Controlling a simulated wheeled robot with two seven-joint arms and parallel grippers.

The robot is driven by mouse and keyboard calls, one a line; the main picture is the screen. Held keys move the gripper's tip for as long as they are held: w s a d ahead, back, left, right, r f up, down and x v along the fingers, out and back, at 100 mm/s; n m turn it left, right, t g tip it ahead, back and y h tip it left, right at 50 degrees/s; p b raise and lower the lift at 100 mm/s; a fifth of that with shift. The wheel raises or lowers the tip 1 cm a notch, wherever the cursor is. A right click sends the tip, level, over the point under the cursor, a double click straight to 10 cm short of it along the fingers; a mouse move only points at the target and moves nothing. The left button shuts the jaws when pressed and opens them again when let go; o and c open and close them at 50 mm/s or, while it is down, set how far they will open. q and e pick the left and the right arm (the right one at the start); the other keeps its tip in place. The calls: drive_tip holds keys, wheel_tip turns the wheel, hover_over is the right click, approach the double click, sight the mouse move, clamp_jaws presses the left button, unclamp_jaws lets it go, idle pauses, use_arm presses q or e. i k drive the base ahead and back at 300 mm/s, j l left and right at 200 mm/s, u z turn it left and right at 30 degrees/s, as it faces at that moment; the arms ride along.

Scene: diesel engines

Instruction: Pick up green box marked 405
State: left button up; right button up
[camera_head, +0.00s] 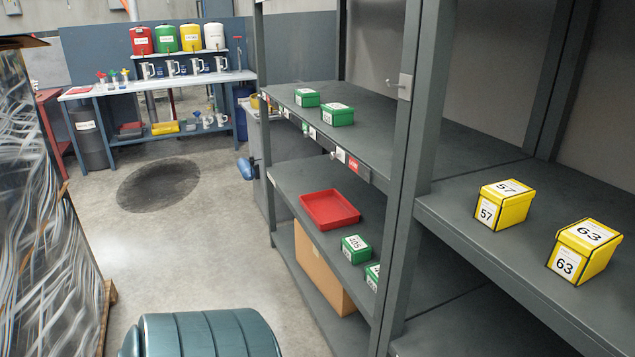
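The green box marked 405 (355,249) sits on the middle shelf (290,180) of the dark grey rack, near its front edge. Its label shows on the side facing me and on the lid. A second green box (372,277) stands just in front of it, partly hidden by the rack post; its number cannot be read. Two more green boxes, one at the left (307,97) and one at the right (337,114), sit on the shelf above, their labels too small to read. Neither of my grippers is in view.
A red tray (329,209) lies beside box 405. A cardboard box (320,268) stands below. Yellow boxes 57 (504,205) and 63 (583,251) sit on the right shelf. A wrapped stack (40,215) stands left. The aisle floor (220,240) between is clear.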

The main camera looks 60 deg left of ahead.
sight(355, 247)
drive_tip(key=j+u, duration=0.15)
drive_tip(key=j, duration=0.4)
drive_tip(key=j+u, duration=0.15)
drive_tip(key=j, duration=0.4)
drive_tip(key=j+u, duration=0.15)
drive_tip(key=j, duration=0.35)
drive_tip(key=i+j+u, duration=0.15)
drive_tip(key=j, duration=0.4)
drive_tip(key=j+u, duration=0.15)
drive_tip(key=j, duration=0.35)
drive_tip(key=i+j+u, duration=0.15)
drive_tip(key=j, duration=0.4)
